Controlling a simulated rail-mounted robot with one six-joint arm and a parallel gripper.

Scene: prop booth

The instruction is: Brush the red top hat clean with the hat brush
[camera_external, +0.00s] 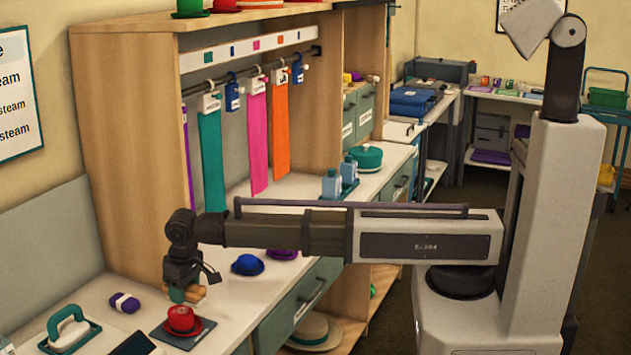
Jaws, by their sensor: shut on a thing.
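The red top hat (183,320) sits on a dark square pad (205,327) near the front of the white counter. My gripper (187,285) points down just above it. It is shut on what looks like the hat brush (200,293), a small tan and teal piece. The brush is right over the hat's crown; I cannot tell if it touches. The fingers partly hide the brush, and the brush and gripper stand in front of the counter behind.
A teal-handled iron-like tool (68,328), a purple roll (124,302) and a dark flat item (135,345) lie left of the hat. A blue hat (247,264) lies to the right. Coloured strips, such as the orange one (281,130), hang behind my arm.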

